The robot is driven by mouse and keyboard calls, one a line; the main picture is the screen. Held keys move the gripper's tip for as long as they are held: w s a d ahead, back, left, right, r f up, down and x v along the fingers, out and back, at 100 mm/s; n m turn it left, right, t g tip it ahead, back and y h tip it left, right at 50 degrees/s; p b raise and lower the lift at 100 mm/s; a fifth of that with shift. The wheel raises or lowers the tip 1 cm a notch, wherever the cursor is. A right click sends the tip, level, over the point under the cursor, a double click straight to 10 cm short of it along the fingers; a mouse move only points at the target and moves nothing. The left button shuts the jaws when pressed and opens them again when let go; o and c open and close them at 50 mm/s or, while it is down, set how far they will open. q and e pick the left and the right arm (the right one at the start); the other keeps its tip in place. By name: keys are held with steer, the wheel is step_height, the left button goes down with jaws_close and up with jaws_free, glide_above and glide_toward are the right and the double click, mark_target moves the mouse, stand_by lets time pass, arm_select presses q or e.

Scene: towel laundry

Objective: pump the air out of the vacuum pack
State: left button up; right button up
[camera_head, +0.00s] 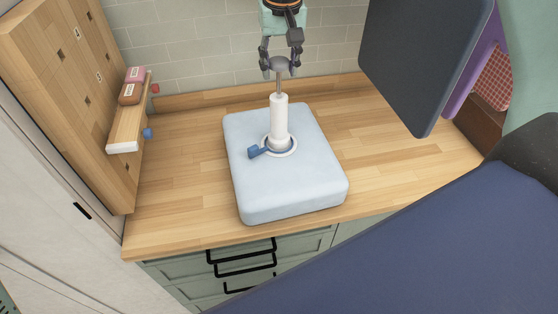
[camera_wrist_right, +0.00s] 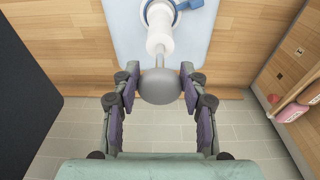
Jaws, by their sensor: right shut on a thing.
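The vacuum pack (camera_head: 300,185) is a pale blue, rounded, puffed square lying on the wooden counter. A white hand pump (camera_head: 279,120) stands upright on the round valve in its middle, with a blue tab (camera_head: 258,151) at the valve's side. The pump's grey rod is drawn out of the barrel, topped by a grey knob (camera_wrist_right: 160,86). My right gripper (camera_head: 281,70) is above the pump, shut on the knob; the right wrist view shows the fingers at both sides of it. My left gripper is in neither view.
A wooden pegboard (camera_head: 75,80) with a small shelf (camera_head: 128,125) holding pink and brown items stands at the left. A dark panel (camera_head: 420,60) hangs at the right. The tiled wall (camera_head: 190,40) is behind; the counter around the pack is clear.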

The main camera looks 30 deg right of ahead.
mark_target(279, 99)
steer(key=shift+r, duration=0.1)
stand_by(0.4)
steer(key=shift+f+b, duration=1.15)
steer(key=shift+f, duration=1.85)
steer(key=shift+r+p, duration=1.3)
steer(key=shift+r, duration=1.25)
